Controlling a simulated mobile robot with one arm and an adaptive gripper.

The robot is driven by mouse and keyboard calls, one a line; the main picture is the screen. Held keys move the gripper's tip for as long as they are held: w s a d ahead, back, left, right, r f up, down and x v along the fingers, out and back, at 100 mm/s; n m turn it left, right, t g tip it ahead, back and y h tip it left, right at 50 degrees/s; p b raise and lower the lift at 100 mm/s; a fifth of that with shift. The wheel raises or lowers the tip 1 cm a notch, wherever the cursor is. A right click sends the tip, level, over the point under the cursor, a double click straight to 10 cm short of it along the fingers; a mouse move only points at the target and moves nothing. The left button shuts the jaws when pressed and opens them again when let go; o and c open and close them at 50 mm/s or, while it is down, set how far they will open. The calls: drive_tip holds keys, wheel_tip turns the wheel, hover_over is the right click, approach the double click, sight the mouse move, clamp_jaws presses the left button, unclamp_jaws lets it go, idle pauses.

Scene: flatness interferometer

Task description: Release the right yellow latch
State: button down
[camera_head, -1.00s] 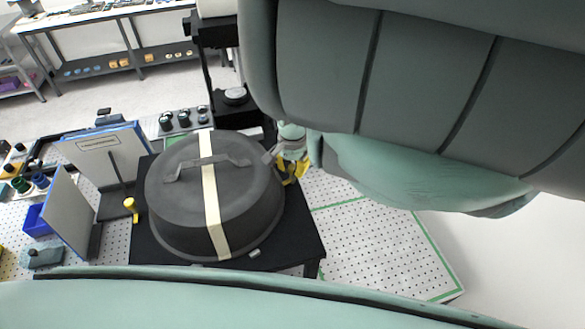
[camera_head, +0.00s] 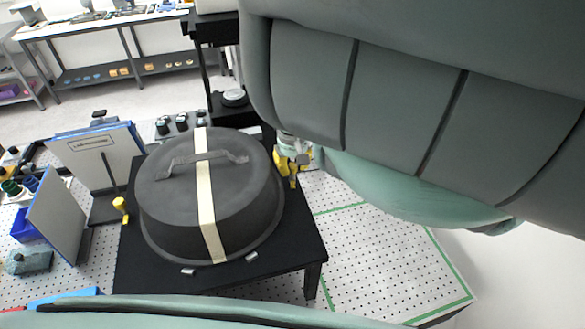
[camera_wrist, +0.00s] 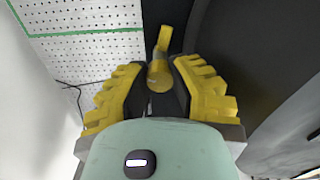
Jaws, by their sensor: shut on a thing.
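The right yellow latch (camera_wrist: 160,74) shows in the wrist view as a short yellow cylinder with a flatter yellow arm reaching up from it. My gripper (camera_wrist: 160,85), with stepped yellow fingers and dark pads, is shut on it from both sides. In the head view my gripper (camera_head: 291,163) is at the right side of the dark domed cover (camera_head: 170,205), and I cannot tell the latch from the yellow fingers there. The left yellow latch (camera_head: 121,205) stands at the cover's left side, clear of my gripper.
The cover sits on a black table (camera_head: 285,265) and has a cream strip and a dark handle. Grey upright panels (camera_head: 57,218) stand to the left. A white perforated board (camera_head: 390,262) with green edging lies to the right. My arm hides much of the upper right.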

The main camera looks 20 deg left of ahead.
drive_tip(key=shift+n+b, duration=0.3)
drive_tip(key=shift+n, duration=1.3)
drive_tip(key=c, duration=0.7)
unclamp_jaws()
drive_tip(key=shift+c, duration=0.2)
